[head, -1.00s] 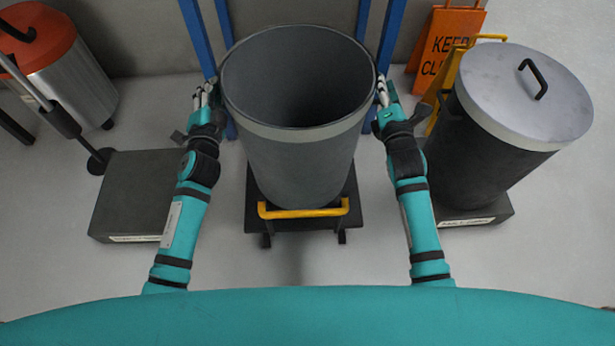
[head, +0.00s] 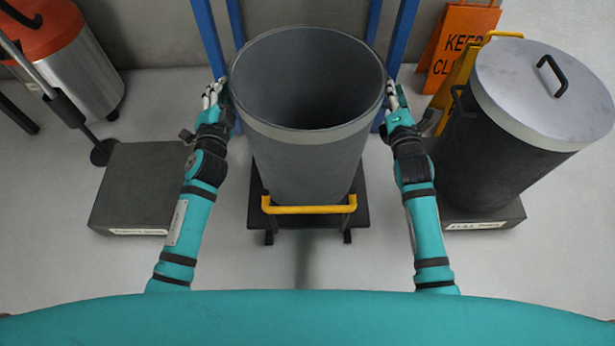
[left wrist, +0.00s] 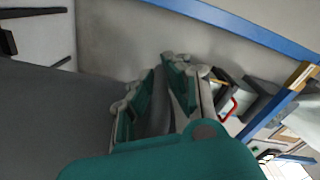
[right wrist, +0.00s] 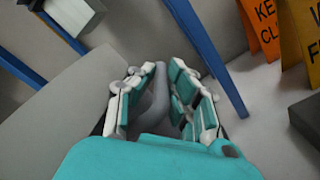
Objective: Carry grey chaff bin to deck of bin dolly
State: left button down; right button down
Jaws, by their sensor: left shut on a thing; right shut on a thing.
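The grey chaff bin (head: 300,165) is a tall open cylinder, empty as far as I can see, upright in the middle of the head view. My left gripper (head: 215,95) is shut on its left side and my right gripper (head: 394,98) is shut on its right side. Both wrist views show fingers closed around a grey handle on the bin, at the left gripper (left wrist: 160,100) and at the right gripper (right wrist: 160,95). The bin dolly (head: 258,216) has a dark deck and a yellow bar. The bin overlaps the deck; whether it touches it is hidden.
A low dark plinth (head: 140,185) stands left, a lidded dark bin (head: 485,150) on a labelled plinth right. Blue posts (head: 207,40) rise behind the bin. Orange sign (head: 462,40) stands back right, a steel bin with red top (head: 85,75) back left. Floor in front is clear.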

pick_arm(q)
jog(key=shift+d+f+b, duration=0.1)
jog(key=shift+f+b, duration=0.4)
jog(key=shift+f, duration=0.05)
pick_arm(e)
jog(key=shift+a+f, duration=0.1)
jog(key=shift+f, duration=0.4)
pick_arm(q)
jog(key=c, duration=1.7)
grip_release()
jog(key=shift+f, duration=0.15)
jog(key=shift+c, duration=0.2)
pick_arm(e)
jog(key=c, duration=1.7)
grip_release()
jog(key=shift+f, duration=0.15)
jog(key=shift+c, duration=0.2)
pick_arm(q)
jog(key=o, duration=0.4)
pick_arm(e)
jog(key=o, duration=0.4)
jog(key=shift+s, duration=0.1)
pick_arm(q)
jog(key=shift+s, duration=0.1)
jog(key=s, duration=1.2)
pick_arm(e)
jog(key=s, duration=1.2)
jog(key=shift+d, duration=0.35)
